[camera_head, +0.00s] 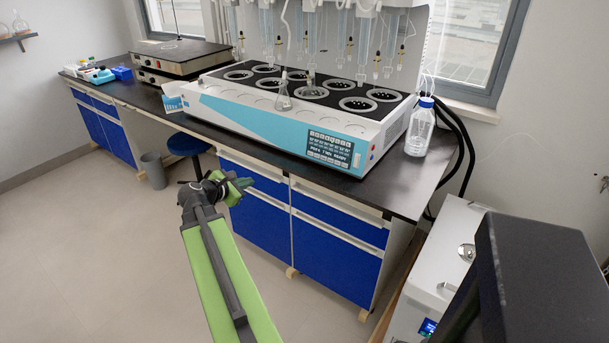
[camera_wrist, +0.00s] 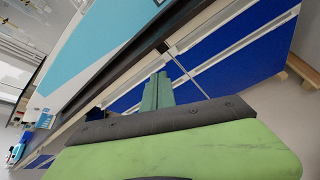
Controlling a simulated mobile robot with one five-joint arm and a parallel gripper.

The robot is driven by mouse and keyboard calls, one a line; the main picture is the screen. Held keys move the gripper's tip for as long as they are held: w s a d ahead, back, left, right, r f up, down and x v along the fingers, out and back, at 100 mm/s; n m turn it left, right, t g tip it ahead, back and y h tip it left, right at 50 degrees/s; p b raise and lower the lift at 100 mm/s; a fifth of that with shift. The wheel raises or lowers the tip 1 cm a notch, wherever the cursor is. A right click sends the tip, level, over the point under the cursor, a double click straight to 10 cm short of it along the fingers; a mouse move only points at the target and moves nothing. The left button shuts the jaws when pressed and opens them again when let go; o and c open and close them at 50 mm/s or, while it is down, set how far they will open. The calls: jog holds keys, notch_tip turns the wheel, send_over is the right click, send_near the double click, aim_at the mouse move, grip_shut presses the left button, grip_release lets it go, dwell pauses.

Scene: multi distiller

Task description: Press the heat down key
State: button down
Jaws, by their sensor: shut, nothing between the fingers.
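The multi distiller (camera_head: 270,112) is a white and light-blue unit on the dark bench, with round black heating wells on top. Its dark control panel (camera_head: 330,148) with lit text and rows of keys is on the right of the front face. The heat down key is too small to tell apart. My gripper (camera_head: 246,183) is shut and empty, in front of the blue cabinets, below and left of the panel. In the wrist view my gripper (camera_wrist: 158,88) shows green fingers together, with the distiller's blue front (camera_wrist: 110,40) at upper left; the panel is not visible there.
The bench edge (camera_head: 395,207) runs between my gripper and the distiller. A clear bottle with a blue cap (camera_head: 420,128) stands right of the distiller. A blue stool (camera_head: 187,146) is behind my arm.

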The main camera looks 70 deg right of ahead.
aim_at(310, 153)
jog(key=s+d+r+n+g+h+b, duration=0.1)
jog(key=s+d+n, duration=0.3)
jog(key=s+d, duration=0.4)
jog(key=shift+s+d+r+n+g+h+b, duration=0.3)
jog(key=shift+s+d+r+g+h+b, duration=0.1)
jog(key=shift+s+r+h, duration=0.4)
jog(key=shift+w+f, duration=0.1)
jog(key=shift+f, duration=0.05)
jog(key=b+x, duration=0.2)
jog(key=x, duration=1.1)
jog(key=shift+d, duration=0.45)
